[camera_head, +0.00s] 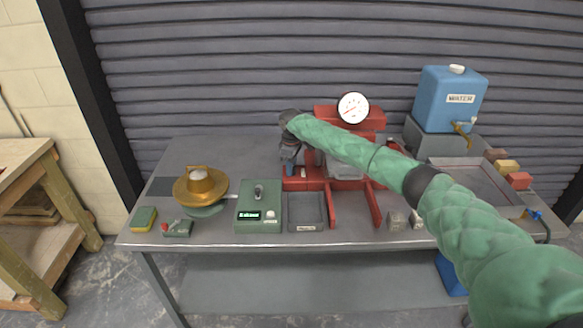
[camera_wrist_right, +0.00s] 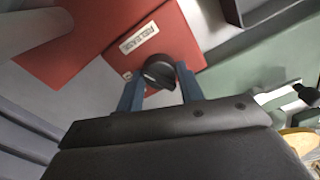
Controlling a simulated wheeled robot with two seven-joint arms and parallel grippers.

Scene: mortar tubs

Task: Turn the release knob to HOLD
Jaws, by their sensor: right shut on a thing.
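The release knob (camera_wrist_right: 158,72) is a small black round knob on a red base plate, beside a white label reading RELEASE (camera_wrist_right: 139,37) in the right wrist view. My right gripper (camera_wrist_right: 160,84) has its two blue fingers on either side of the knob and is shut on it. In the head view my right gripper (camera_head: 290,168) reaches down at the left side of the red press (camera_head: 330,205), and the knob is hidden there. No HOLD mark can be read. My left gripper is not in view.
A brass bowl-like device (camera_head: 201,186) is further left. A blue water tank (camera_head: 449,98) stands at the back right. My right arm crosses over the table's right half.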

